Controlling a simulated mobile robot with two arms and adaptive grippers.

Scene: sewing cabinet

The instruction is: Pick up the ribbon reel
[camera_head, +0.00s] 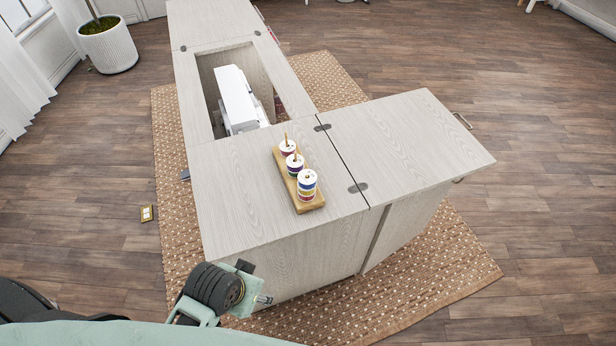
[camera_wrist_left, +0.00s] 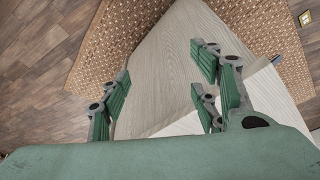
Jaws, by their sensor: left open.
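Ribbon reels with white tops sit on a wooden holder (camera_head: 312,203) with upright pegs, on the cabinet top. The front stack of ribbon reels (camera_head: 307,186) is tallest, with blue, yellow and red bands. The middle reels (camera_head: 295,165) have dark bands, and the back reels (camera_head: 288,148) a purplish band. Which reel is meant I cannot tell. My left gripper (camera_wrist_left: 161,96) is open and empty in the left wrist view, above part of the cabinet; no reel shows there. In the head view my left arm's end is low, front-left of the cabinet and apart from the holder. My right gripper is not in view.
The pale wood cabinet (camera_head: 235,200) has a well with a white sewing machine (camera_head: 238,98) behind the reels. An unfolded leaf (camera_head: 410,140) extends right and is bare. A woven rug (camera_head: 440,265) lies underneath. A small yellow-framed item (camera_head: 147,213) lies on the left.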

